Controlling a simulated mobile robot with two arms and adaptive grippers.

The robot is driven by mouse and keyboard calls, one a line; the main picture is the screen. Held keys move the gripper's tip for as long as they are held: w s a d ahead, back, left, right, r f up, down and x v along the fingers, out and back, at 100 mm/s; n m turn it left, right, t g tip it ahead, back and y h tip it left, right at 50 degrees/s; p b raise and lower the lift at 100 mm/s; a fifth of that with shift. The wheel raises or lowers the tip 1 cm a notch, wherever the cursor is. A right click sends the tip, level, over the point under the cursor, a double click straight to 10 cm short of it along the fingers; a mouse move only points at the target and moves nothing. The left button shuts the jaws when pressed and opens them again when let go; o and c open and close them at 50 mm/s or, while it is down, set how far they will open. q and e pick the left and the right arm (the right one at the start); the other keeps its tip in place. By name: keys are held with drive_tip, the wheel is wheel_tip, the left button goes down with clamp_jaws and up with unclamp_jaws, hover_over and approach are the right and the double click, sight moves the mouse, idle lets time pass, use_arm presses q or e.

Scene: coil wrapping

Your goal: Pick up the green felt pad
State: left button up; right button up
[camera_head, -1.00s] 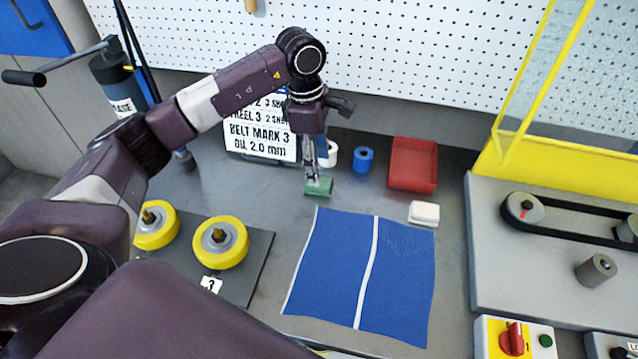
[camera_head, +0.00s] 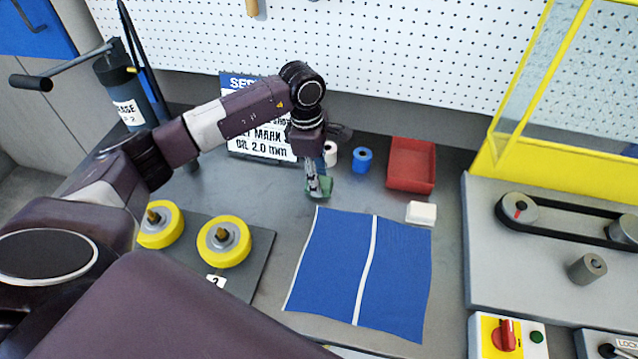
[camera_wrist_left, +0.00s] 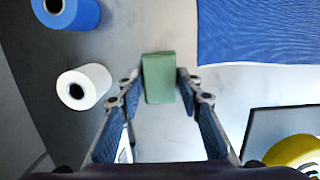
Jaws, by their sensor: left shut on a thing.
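The green felt pad (camera_head: 321,187) is a small block at the end of my left gripper (camera_head: 316,184), above the bench behind the blue cloth. In the left wrist view the pad (camera_wrist_left: 158,78) sits between the two fingertips of my left gripper (camera_wrist_left: 159,84), which is shut on it. The gripper hides part of the pad in the head view. I cannot tell how far the pad is above the bench. My right gripper is not in view.
A blue cloth (camera_head: 335,265) with a white stripe lies in front. A white roll (camera_head: 330,154), a blue roll (camera_head: 362,158), a red tray (camera_head: 411,165) and a white block (camera_head: 421,212) stand nearby. A sign (camera_head: 262,140) is behind my arm. Yellow wheels (camera_head: 224,242) are at left.

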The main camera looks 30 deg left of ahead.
use_arm(q)
drive_tip(key=shift+c, duration=0.8)
drive_tip(key=shift+r, duration=0.1)
drive_tip(key=shift+w+r, duration=0.1)
drive_tip(key=shift+r, duration=0.4)
wheel_tip(320, 180, up, 19)
drive_tip(key=b, duration=0.4)
